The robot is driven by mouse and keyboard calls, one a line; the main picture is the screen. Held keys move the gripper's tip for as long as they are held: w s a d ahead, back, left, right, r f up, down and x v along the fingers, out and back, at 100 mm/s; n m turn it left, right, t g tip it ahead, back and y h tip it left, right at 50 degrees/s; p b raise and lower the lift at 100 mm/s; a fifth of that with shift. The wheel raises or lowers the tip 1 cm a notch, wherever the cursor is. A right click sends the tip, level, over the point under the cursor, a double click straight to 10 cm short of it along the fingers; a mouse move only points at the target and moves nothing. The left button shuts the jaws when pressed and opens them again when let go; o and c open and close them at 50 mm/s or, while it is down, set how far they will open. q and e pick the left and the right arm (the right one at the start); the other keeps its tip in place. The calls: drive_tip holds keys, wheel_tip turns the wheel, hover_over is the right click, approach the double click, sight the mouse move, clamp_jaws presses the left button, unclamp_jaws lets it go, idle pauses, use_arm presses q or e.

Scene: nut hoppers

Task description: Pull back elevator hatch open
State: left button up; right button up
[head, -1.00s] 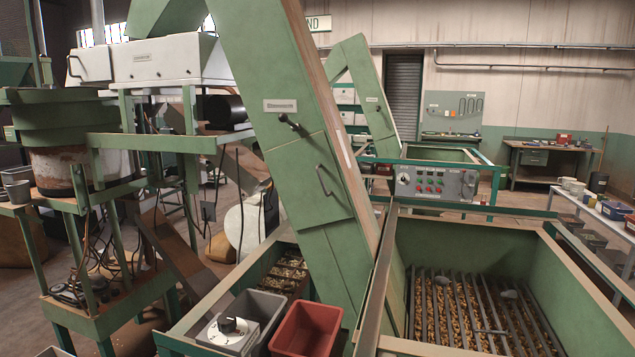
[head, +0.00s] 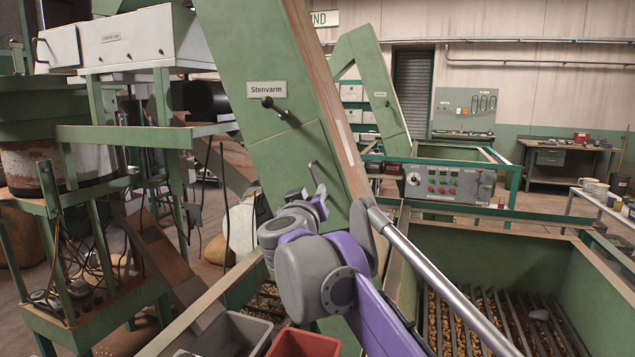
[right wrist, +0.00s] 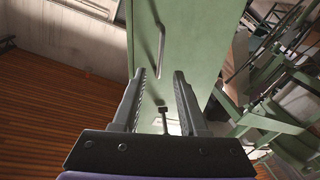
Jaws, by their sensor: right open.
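The near green elevator carries a closed hatch (head: 285,160) with a bar handle (head: 313,176). A dark latch knob (head: 268,103) sits above it, below a name plate. A second green elevator (head: 372,85) stands farther back; its front is too small to read in detail. My right gripper (head: 322,192) is in front of the near hatch, close to its handle. In the right wrist view, its jaws (right wrist: 161,78) are open and empty. My left gripper is out of view.
A green hopper (head: 500,240) with a slatted grate over nuts stands at the right. A grey bin (head: 232,330) and a red bin (head: 305,343) sit at the front. A control box (head: 448,184) stands behind, and a machine frame (head: 75,240) is at the left.

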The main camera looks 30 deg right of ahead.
sight(316, 182)
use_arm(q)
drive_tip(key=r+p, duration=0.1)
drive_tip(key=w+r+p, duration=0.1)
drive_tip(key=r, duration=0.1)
use_arm(e)
drive_tip(key=x, duration=0.9)
drive_tip(key=shift+w+d, duration=0.2)
clamp_jaws()
idle(0.8)
